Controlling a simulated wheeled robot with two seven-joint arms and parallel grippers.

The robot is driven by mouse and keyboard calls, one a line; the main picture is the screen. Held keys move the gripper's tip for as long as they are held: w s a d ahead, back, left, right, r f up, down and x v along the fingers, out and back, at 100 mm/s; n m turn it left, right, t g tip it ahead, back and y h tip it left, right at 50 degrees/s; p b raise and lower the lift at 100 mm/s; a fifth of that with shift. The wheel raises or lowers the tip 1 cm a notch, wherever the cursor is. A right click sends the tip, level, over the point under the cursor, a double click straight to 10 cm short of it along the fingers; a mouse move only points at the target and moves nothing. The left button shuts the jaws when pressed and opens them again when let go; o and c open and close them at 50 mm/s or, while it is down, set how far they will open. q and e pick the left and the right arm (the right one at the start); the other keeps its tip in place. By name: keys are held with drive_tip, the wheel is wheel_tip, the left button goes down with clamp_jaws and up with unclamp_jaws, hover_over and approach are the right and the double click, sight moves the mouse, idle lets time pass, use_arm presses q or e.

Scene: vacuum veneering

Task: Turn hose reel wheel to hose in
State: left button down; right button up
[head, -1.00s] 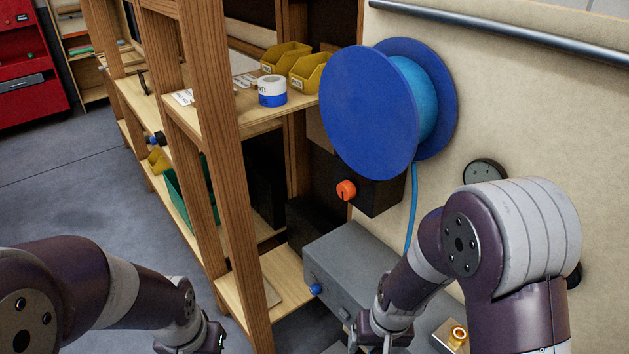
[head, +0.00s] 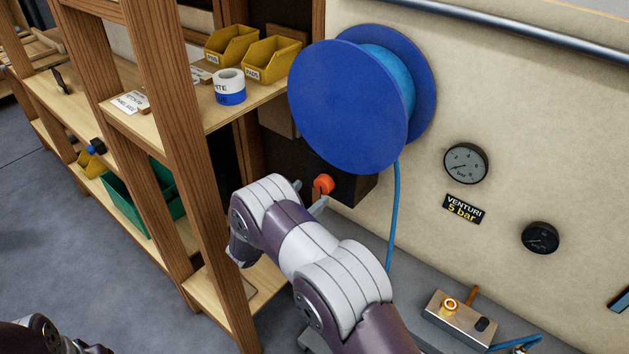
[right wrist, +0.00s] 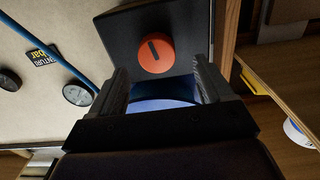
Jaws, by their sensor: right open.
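The blue hose reel (head: 347,107) is mounted on the wall, with lighter blue hose wound between its flanges and a hose (head: 393,215) hanging down. An orange knob (head: 323,184) with a dark slot sits on a dark box (head: 350,186) below the reel. My right gripper (head: 310,196) is open just in front of the knob. In the right wrist view, the orange knob (right wrist: 156,53) lies just beyond the open right fingers (right wrist: 160,82), and blue shows between them. Of my left arm only a part shows at the bottom left; its gripper is out of view.
A wooden shelf (head: 190,120) with yellow bins (head: 268,60) and a tape roll (head: 229,86) stands left of the reel. Gauges (head: 466,163) and a VENTURI sign (head: 463,209) are on the wall at right. A metal block with a brass fitting (head: 460,318) sits below.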

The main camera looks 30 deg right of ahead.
sight(322, 189)
drive_tip(key=x, duration=0.3)
drive_tip(key=p+x, duration=0.1)
drive_tip(key=shift+s+d, duration=0.15)
drive_tip(key=shift+d, duration=0.35)
drive_tip(key=shift+a, duration=0.15)
drive_tip(key=shift+c, duration=0.9)
drive_tip(key=c, duration=0.9)
drive_tip(key=shift+o, duration=0.2)
drive_tip(key=shift+f+m+b, duration=0.15)
drive_tip(key=shift+m+b, duration=0.35)
drive_tip(key=shift+b, duration=0.25)
drive_tip(key=m+b, duration=0.3)
drive_tip(key=b, duration=0.2)
drive_tip(key=m+b, duration=0.4)
drive_tip(key=b, duration=0.1)
drive_tip(key=m+b, duration=0.4)
drive_tip(key=b, duration=0.2)
drive_tip(key=shift+f, duration=0.35)
drive_tip(key=m+b, duration=1.3)
drive_tip(key=b, duration=0.9)
drive_tip(key=shift+f, duration=0.1)
use_arm(q)
wheel_tip(322, 189, down, 39)
drive_tip(key=b, duration=0.1)
drive_tip(key=shift+s+d+f+b, duration=0.15)
drive_tip(key=shift+d+b, duration=0.1)
drive_tip(key=shift+b, duration=0.05)
use_arm(e)
drive_tip(key=shift+r+m, duration=0.2)
drive_tip(key=shift+m, duration=0.4)
